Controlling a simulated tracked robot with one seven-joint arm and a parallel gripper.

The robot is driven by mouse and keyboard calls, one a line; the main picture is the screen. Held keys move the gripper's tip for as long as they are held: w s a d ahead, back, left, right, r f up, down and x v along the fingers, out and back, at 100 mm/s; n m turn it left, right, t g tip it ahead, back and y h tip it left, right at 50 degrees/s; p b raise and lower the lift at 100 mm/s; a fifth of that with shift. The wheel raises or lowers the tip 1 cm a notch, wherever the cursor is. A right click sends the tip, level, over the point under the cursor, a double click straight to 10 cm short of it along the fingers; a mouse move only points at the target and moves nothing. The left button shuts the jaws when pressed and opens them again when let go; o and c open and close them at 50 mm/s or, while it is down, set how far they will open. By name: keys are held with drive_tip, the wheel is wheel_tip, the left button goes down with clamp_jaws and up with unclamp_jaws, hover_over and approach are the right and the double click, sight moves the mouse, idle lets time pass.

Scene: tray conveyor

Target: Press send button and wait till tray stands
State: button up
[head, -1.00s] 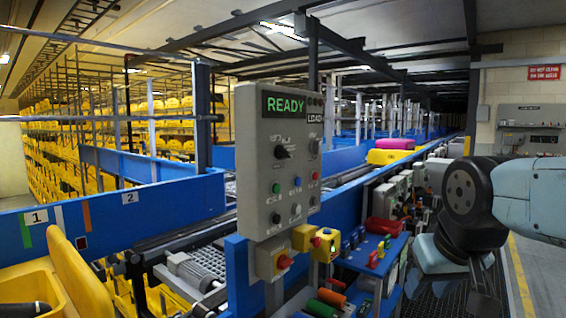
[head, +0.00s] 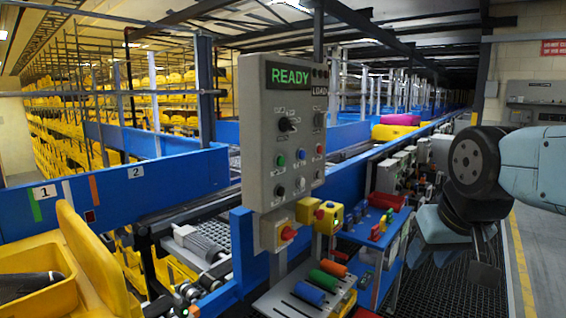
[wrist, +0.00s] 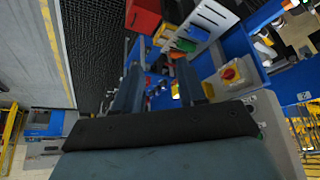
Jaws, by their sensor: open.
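The grey control panel (head: 258,185) stands upright on a post in the middle of the head view. Its display (head: 289,75) reads READY in green. It has a green button (head: 281,160), a blue button (head: 301,154), a red button (head: 319,148) and several black knobs; I cannot read which is send. A yellow tray (head: 68,292) with a dark object in it is at the lower left. My gripper (wrist: 158,88) is open and empty in the wrist view, apart from the panel. In the head view my arm is at the right, clear of the panel.
Yellow boxes with red knobs (head: 289,233) hang below the panel. A shelf with coloured cylinders (head: 309,292) and a blue rack (head: 372,235) stand between panel and arm. Blue conveyor rails (head: 150,190) run behind. Free floor (head: 540,265) lies at the far right.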

clamp_jaws()
idle(1.5)
